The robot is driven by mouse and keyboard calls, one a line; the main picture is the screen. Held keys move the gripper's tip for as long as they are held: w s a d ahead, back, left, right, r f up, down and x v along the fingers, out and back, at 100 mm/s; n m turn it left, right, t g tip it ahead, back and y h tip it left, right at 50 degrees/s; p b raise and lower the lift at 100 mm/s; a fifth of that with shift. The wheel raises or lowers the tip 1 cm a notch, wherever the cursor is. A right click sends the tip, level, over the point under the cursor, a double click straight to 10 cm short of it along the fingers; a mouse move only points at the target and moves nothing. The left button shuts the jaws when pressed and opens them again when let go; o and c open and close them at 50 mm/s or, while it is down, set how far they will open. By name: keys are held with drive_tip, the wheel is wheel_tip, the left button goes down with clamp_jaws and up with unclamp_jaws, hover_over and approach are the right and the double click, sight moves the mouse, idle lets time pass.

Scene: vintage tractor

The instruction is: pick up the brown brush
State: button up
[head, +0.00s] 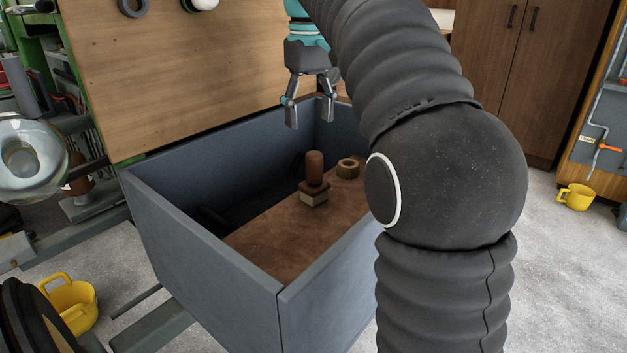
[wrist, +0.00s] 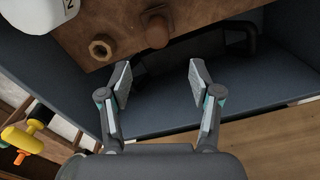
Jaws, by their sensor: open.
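The brown brush (head: 314,170) stands upright in a blue-grey open box (head: 200,250), with its rounded brown handle up and a pale block at its foot. It rests on a brown board (head: 270,240) inside the box. In the wrist view the brush (wrist: 157,32) is near the top edge, beyond the fingertips. My gripper (head: 310,112) is open and empty, above the box's far side, higher than the brush and apart from it. Both fingers show spread in the wrist view (wrist: 160,80).
A brown ring-shaped nut (head: 348,168) lies right of the brush; a white object (wrist: 38,12) sits farther left in the wrist view. The box walls surround them. A wooden panel (head: 190,70) rises behind.

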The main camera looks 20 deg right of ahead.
sight(314, 153)
wheel_tip(314, 153, down, 5)
drive_tip(key=shift+r+b, duration=0.1)
drive_tip(key=shift+b, duration=0.4)
drive_tip(key=f, duration=0.1)
drive_tip(key=f+b, duration=0.1)
drive_tip(key=f, duration=0.1)
drive_tip(key=s+f, duration=0.1)
drive_tip(key=shift+d+f, duration=0.25)
drive_tip(key=shift+d, duration=0.05)
drive_tip(key=shift+w+f, duration=0.1)
drive_tip(key=shift+f, duration=0.4)
clamp_jaws()
